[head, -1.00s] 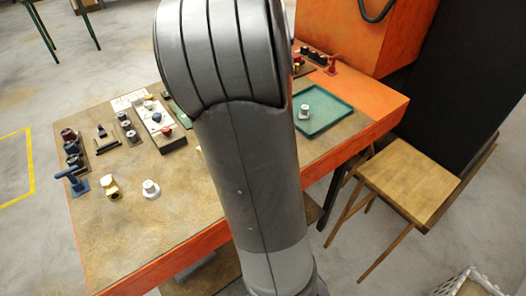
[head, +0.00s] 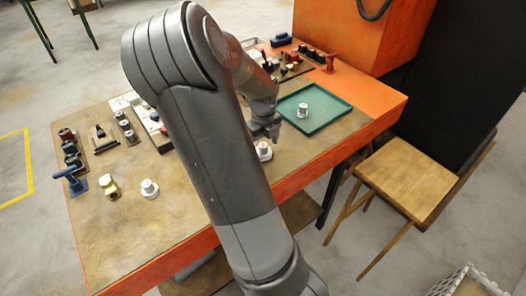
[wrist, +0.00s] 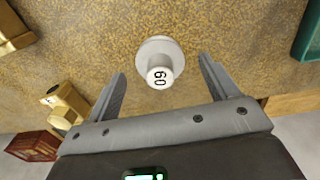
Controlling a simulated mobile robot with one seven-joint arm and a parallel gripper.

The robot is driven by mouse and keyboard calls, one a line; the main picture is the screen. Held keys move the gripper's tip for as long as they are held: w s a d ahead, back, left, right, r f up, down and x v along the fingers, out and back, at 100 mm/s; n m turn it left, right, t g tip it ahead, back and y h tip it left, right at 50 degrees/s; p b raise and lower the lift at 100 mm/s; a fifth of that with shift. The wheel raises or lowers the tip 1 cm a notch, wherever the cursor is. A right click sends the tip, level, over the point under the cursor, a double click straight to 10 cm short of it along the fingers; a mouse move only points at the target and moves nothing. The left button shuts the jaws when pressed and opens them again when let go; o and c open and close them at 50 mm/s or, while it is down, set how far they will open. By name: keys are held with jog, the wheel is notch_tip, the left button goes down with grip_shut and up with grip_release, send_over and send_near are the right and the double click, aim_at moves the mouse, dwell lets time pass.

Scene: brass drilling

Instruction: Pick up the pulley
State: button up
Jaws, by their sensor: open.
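A whitish stepped round piece, which looks like the pulley (head: 264,153), stands on the worn tabletop below my gripper (head: 265,130). Similar whitish pieces stand at the front left of the table (head: 149,189) and on the green tray (head: 303,111).
The green tray (head: 335,112) lies right of my gripper. A brass piece (head: 110,187) and a blue tool (head: 74,180) stand at the left. Small parts line the back. A brass part (wrist: 65,103) and a red block (wrist: 34,146) are left in the wrist view.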

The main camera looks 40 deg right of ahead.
notch_tip(320, 180, down, 2)
jog(key=c, duration=1.1)
jog(key=shift+r, duration=0.15)
jog(key=shift+c, duration=0.2)
